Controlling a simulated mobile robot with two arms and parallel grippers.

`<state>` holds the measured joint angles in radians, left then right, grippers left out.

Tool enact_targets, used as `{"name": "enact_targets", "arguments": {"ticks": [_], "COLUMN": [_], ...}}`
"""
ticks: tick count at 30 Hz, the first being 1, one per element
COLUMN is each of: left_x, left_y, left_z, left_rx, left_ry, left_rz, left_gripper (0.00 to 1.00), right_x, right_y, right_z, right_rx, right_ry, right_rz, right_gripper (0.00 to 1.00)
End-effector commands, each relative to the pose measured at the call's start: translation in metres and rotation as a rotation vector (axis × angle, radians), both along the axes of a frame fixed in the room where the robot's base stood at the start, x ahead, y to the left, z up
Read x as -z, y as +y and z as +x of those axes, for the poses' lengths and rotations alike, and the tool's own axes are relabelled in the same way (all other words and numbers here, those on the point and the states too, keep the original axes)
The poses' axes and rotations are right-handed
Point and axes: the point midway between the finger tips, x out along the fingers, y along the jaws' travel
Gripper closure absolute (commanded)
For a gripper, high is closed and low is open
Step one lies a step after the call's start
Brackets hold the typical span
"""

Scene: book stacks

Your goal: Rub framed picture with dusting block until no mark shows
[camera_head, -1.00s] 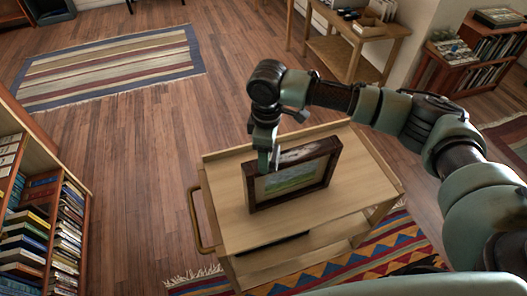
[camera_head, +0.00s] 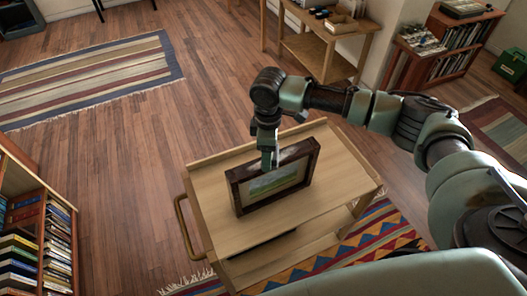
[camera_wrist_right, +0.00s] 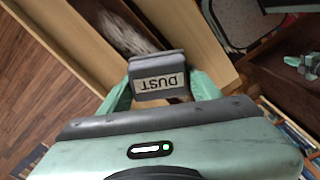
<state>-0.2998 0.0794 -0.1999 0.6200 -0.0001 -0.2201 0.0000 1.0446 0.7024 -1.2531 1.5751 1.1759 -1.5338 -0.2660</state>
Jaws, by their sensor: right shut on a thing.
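The framed picture (camera_head: 272,186), a green landscape in a dark brown frame, stands upright on the wooden cart top. My right gripper (camera_head: 269,158) is at its upper edge, in front of its face near the middle. In the right wrist view, my right gripper (camera_wrist_right: 160,88) is shut on the grey dusting block (camera_wrist_right: 157,62), which carries a "DUST" label. Behind the block, a dark surface with whitish streaks (camera_wrist_right: 130,32) shows, seemingly part of the picture. The gripper hides part of the picture, so I cannot tell whether the block touches it. My left gripper is not in view.
The cart (camera_head: 330,190) has a side handle (camera_head: 182,225) at left and a lower shelf. It stands by a patterned rug (camera_head: 375,235). A bookshelf (camera_head: 35,235) is at left, a table (camera_head: 325,50) behind. Open floor (camera_head: 135,150) lies left of the cart.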

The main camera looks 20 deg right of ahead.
Motion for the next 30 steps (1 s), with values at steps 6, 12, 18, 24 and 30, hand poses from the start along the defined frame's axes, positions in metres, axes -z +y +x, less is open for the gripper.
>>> {"name": "enact_targets", "arguments": {"ticks": [6, 12, 18, 24, 30], "left_x": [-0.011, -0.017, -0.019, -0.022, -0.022], "left_y": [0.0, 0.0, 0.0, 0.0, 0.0], "left_z": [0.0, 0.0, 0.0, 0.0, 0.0], "left_rx": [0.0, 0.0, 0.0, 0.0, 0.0], "left_ry": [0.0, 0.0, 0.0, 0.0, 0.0], "left_rz": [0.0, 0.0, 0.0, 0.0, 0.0], "left_gripper": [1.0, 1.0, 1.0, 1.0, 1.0], "right_x": [0.0, 0.003, 0.003, 0.004, 0.003], "right_y": [-0.019, -0.033, -0.04, -0.057, -0.068], "right_z": [0.0, 0.001, 0.001, 0.002, 0.003], "right_rx": [0.005, 0.004, 0.004, 0.006, 0.004], "right_ry": [0.003, 0.004, 0.005, 0.006, 0.005], "right_rz": [-0.005, -0.006, -0.007, -0.008, -0.007], "right_gripper": [0.78, 0.78, 0.78, 0.78, 0.78]}}
